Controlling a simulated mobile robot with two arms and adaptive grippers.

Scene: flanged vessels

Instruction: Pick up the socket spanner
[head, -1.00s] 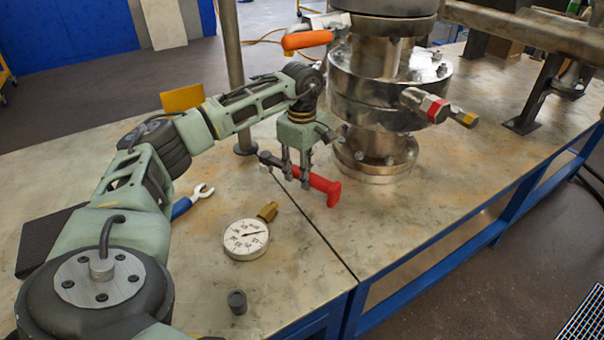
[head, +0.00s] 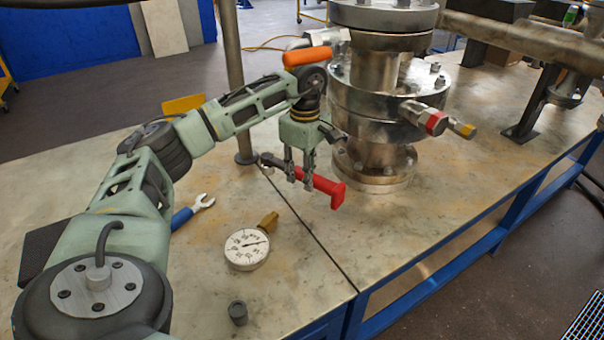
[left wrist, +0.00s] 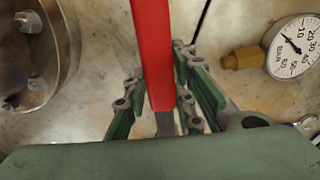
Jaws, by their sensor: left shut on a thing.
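The socket spanner has a red handle (head: 329,187) with a red end piece and a dark shaft that points to the back left. My left gripper (head: 299,184) points down from above and is shut on it near where the red handle meets the shaft. The spanner seems to be slightly above the table, beside the vessel's base. In the left wrist view the red handle (left wrist: 154,45) runs between the two fingers of the gripper. The fingers partly hide the spanner's middle. My right gripper is not in view.
The steel flanged vessel (head: 375,145) stands just behind and right. A pressure gauge (head: 246,250) with a brass fitting lies in front. A blue-handled spanner (head: 183,217) lies at left, and a small grey cap (head: 238,312) stands near the front edge. A seam crosses the table (head: 420,215).

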